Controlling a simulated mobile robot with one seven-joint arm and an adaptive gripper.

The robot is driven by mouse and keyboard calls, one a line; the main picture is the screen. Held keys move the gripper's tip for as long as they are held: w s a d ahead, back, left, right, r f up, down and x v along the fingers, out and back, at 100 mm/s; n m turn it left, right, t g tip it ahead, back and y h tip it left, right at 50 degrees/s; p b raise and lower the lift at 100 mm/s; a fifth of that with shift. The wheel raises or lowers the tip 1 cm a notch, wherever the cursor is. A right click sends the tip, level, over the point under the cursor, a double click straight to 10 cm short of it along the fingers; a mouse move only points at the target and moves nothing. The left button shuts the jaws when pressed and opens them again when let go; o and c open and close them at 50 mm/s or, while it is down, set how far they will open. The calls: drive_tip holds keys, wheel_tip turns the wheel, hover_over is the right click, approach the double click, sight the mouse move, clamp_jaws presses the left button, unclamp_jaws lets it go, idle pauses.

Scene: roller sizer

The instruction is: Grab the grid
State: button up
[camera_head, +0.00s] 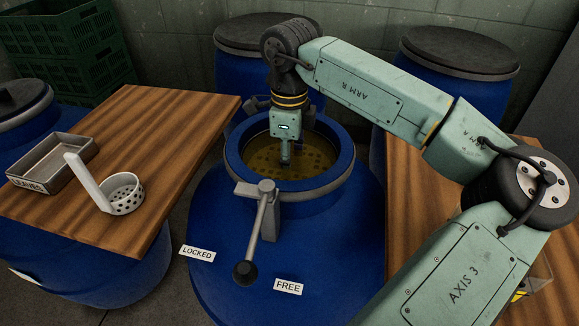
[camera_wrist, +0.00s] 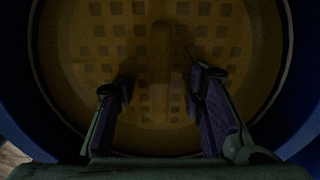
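The grid (camera_head: 312,160) is a round yellow-brown plate with square holes, inside the open mouth of the central blue barrel (camera_head: 235,235). In the wrist view the grid (camera_wrist: 110,32) fills most of the picture. A darker upright bar-like shape (camera_wrist: 161,58) shows at its middle, between my fingers; I cannot tell whether it is a handle. My gripper (camera_head: 286,158) points down into the mouth. In the wrist view my gripper (camera_wrist: 160,84) has its purple-padded fingers apart, with no visible contact. The depth between fingertips and grid is unclear.
A lever (camera_head: 262,225) stands at the mouth's front rim, with LOCKED (camera_head: 197,254) and FREE (camera_head: 288,286) labels below. On the left wooden table (camera_head: 190,120) are a perforated white ladle (camera_head: 122,195) and a grey tray (camera_head: 48,165). More blue barrels (camera_head: 455,75) stand behind.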

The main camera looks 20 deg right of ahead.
drive_tip(key=shift+f, duration=0.1)
drive_tip(key=shift+c, duration=0.2)
clamp_jaws()
idle(0.4)
